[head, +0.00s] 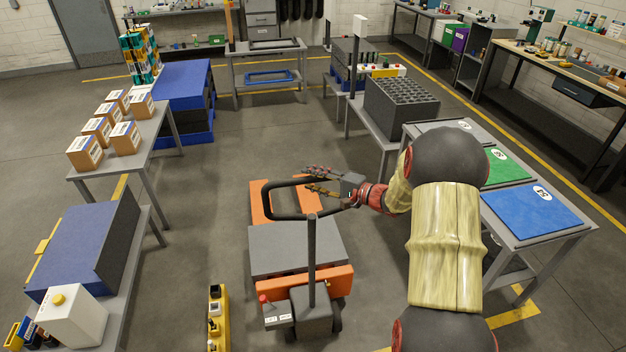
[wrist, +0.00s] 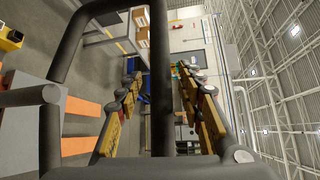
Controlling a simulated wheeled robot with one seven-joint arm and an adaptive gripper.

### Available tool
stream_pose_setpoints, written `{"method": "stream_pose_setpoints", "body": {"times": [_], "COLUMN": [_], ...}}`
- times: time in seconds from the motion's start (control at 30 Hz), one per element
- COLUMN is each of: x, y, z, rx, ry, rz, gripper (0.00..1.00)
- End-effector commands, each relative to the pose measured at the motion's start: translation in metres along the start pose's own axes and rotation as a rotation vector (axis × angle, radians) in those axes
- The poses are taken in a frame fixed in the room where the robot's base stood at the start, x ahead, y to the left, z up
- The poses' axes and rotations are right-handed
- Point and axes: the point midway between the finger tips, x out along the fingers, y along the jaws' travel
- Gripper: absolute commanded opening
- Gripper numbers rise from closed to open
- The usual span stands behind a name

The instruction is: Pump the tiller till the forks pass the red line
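The orange pallet truck (head: 341,279) stands on the floor at the lower middle of the head view, with a grey slab (head: 285,238) over its forks. Its dark tiller shaft (head: 311,250) rises upright to a black loop handle (head: 266,200). My gripper (head: 308,178) is at the handle's far right. In the wrist view my gripper (wrist: 159,72) has its fingers spread either side of a handle bar (wrist: 161,100), with gaps visible. I cannot see a red line.
A table with boxes (head: 150,135) stands left, and a blue-topped bench (head: 80,240) is nearer. A table with green and blue mats (head: 555,236) stands right, close to my arm. The floor beyond the truck is clear.

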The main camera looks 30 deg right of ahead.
Motion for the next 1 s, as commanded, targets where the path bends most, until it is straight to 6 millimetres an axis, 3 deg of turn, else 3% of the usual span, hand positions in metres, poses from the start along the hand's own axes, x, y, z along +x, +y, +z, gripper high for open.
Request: {"method": "stream_pose_setpoints", "body": {"times": [0.23, 0.87, 1.0], "x": [0.0005, 0.0003, 0.0003], "y": [-0.0001, 0.0004, 0.0006], "z": [0.0000, 0.0002, 0.0002], "rx": [0.000, 0.000, 0.000], "ry": [0.000, 0.000, 0.000], "rz": [0.000, 0.001, 0.001], "gripper": [0.36, 0.01, 0.00]}}
